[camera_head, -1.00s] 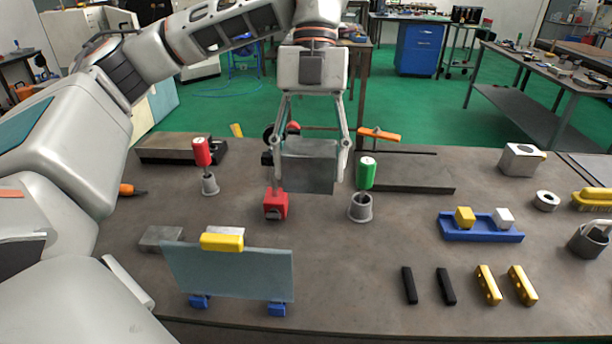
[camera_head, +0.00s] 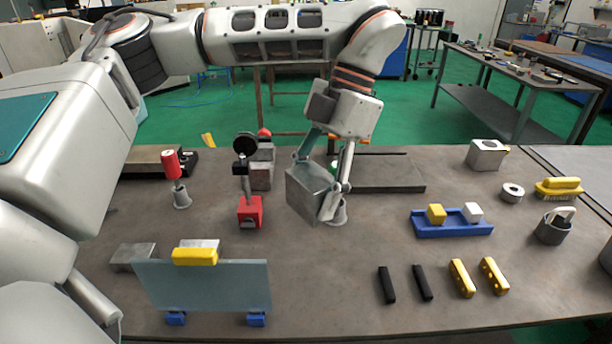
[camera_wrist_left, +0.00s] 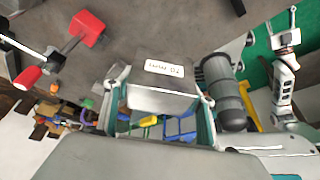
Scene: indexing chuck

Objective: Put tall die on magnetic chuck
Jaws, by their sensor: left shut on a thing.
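My left gripper (camera_head: 325,190) is shut on a grey metal block, which I take as the tall die (camera_head: 312,193). In the left wrist view the block (camera_wrist_left: 160,100) sits between the fingers. A flat dark plate (camera_head: 390,174) lies behind and to the right of the gripper. A low dark slab (camera_head: 140,163) lies at the back left. I cannot tell for certain which of these is the magnetic chuck. My right gripper is not in view.
A red-based stand (camera_head: 250,213) is left of the held block. A red-handled tool (camera_head: 172,165) stands farther left. A blue tray (camera_head: 453,230) with two small blocks lies to the right. An upright grey panel (camera_head: 205,287) stands at the front left.

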